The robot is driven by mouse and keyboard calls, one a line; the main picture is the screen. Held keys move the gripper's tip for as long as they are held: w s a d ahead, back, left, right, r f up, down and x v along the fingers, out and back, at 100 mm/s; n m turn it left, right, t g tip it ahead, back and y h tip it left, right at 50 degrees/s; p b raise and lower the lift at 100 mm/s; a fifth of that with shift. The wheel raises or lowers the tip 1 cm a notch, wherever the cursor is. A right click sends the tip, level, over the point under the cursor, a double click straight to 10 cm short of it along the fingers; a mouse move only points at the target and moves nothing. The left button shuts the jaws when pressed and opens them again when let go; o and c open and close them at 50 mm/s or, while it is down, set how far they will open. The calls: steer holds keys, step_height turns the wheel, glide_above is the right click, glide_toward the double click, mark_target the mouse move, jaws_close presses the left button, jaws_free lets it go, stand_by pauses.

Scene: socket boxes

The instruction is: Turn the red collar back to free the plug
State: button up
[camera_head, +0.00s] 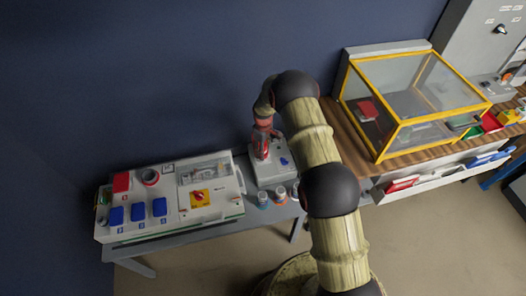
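A small grey-white socket box (282,173) stands at the right end of the grey bench, with a blue part on its top. A red part (261,145) rises at the box's left side, under the end of my arm. I cannot tell whether it is the red collar, the plug or part of my gripper. My gripper (260,152) points down there, close over the box. Its fingers are too small and too hidden to show whether they are open or shut, or touch anything.
A larger white box (220,201) with blue and red covers and a yellow-red switch fills the bench's left. Small jars (263,200) stand at the bench's front edge. A yellow-framed clear case (405,95) is on the wooden table at right. A dark blue wall is behind.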

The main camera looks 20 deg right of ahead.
steer(key=shift+n, duration=1)
steer(key=o, duration=1.2)
steer(key=shift+c, duration=0.2)
steer(key=shift+w+r, duration=0.1)
steer(key=shift+r, duration=3.9)
